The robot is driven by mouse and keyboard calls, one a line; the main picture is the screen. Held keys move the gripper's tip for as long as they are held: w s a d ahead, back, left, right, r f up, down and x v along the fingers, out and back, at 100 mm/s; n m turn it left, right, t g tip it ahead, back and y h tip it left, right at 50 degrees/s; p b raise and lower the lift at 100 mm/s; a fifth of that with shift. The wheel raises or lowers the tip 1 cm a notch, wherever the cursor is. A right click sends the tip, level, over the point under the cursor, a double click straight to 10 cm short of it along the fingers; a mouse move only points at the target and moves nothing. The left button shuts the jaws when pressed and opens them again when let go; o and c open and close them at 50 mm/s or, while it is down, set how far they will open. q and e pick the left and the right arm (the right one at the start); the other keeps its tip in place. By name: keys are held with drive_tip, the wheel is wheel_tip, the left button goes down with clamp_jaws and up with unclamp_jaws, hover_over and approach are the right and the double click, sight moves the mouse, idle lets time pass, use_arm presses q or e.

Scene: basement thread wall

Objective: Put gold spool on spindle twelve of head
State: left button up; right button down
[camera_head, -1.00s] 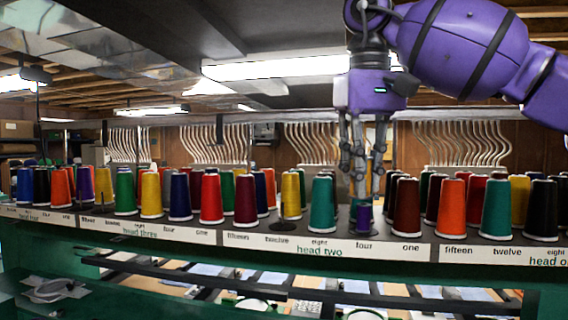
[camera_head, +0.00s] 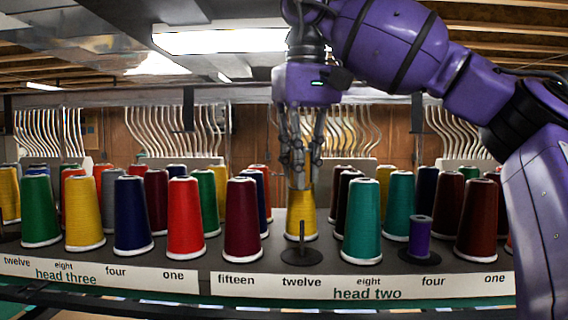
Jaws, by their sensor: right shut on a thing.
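The gold spool (camera_head: 300,215) is a tall yellow cone behind the bare spindle of position twelve (camera_head: 300,247), on the head two part of the rack. The spindle is an upright dark pin on a round base, and it stands in front of the cone's lower part. My right gripper (camera_head: 300,172) points down, with its fingers shut on the top of the gold spool. The spool is upright; I cannot tell whether its base touches the shelf. My left gripper is not in view.
Close neighbours are a maroon cone (camera_head: 242,220) at fifteen and a teal cone (camera_head: 362,222) at eight. A small purple spool (camera_head: 420,237) sits at four. More cones stand in rows behind. Curved white tubes (camera_head: 170,132) hang at the back.

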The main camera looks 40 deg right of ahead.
drive_tip(key=shift+s+f, duration=0.25)
drive_tip(key=shift+f, duration=0.15)
wheel_tip(320, 180, down, 3)
drive_tip(key=shift+f, duration=0.2)
wheel_tip(320, 180, down, 2)
drive_tip(key=shift+f, duration=1.95)
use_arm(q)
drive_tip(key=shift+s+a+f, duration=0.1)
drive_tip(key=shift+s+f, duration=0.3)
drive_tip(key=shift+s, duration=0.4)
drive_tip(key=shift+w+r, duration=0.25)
use_arm(e)
drive_tip(key=shift+s, duration=0.1)
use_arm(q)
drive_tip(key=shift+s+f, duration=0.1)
use_arm(e)
drive_tip(key=shift+f, duration=0.25)
